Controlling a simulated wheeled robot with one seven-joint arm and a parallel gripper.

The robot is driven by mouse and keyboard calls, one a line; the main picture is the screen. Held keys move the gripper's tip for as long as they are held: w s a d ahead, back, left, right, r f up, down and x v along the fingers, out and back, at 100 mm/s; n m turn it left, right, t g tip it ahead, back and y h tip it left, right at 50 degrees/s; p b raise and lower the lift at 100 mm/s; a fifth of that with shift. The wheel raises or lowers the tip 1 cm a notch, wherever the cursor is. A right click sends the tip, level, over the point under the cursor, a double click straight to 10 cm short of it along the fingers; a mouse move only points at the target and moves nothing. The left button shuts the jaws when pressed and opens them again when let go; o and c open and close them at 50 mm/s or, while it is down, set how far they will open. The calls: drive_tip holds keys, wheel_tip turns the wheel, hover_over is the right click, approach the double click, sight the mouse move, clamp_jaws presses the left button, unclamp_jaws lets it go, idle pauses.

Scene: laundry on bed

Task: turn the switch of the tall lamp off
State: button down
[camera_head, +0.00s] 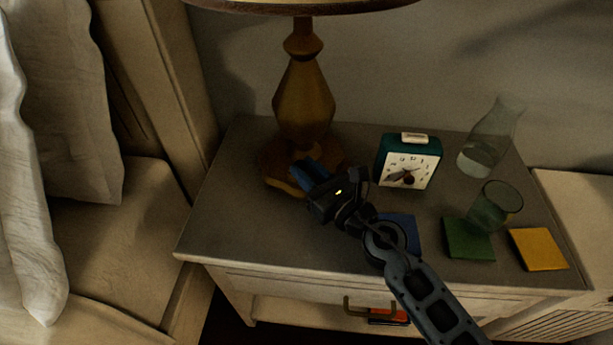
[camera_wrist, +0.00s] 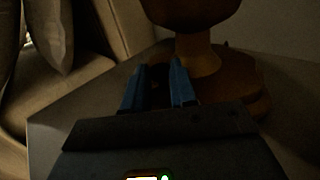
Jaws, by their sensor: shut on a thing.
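The tall lamp (camera_head: 304,95) stands on the nightstand, with a faceted amber-brown body, a round wooden base and a shade cut off by the top edge of the head view. No glow shows from it. My gripper (camera_head: 306,176) reaches from the lower right to the front of the base, its blue fingers low over it. In the wrist view the lamp's base (camera_wrist: 245,98) lies ahead and to the right of my gripper (camera_wrist: 157,82). A small dark brown part, seemingly the switch (camera_wrist: 155,84), is between the fingers. The fingers and dim light partly hide it.
A green alarm clock (camera_head: 408,162) stands right of my gripper. The bed (camera_head: 110,245) is at left. The nightstand's (camera_head: 225,215) front left is clear.

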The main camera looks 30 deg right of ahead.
drive_tip(key=shift+w+d+f+n+g+y+b, duration=0.1)
drive_tip(key=shift+d+n+g+y+b, duration=0.05)
drive_tip(key=shift+n+y+b, duration=0.4)
drive_tip(key=shift+d+n+g+y+b, duration=0.15)
drive_tip(key=shift+n+y+b, duration=0.2)
drive_tip(key=shift+y+b, duration=0.4)
drive_tip(key=shift+n+g+y, duration=0.3)
drive_tip(key=shift+n+y, duration=0.2)
drive_tip(key=shift+y, duration=0.3)
drive_tip(key=shift+r+y+b, duration=0.2)
drive_tip(key=shift+y+b, duration=0.1)
drive_tip(key=c, duration=0.9)
unclamp_jaws()
drive_tip(key=shift+c, duration=0.2)
drive_tip(key=shift+d+f, duration=0.1)
drive_tip(key=v, duration=0.7)
drive_tip(key=shift+s+d, duration=0.1)
drive_tip(key=shift+s, duration=0.2)
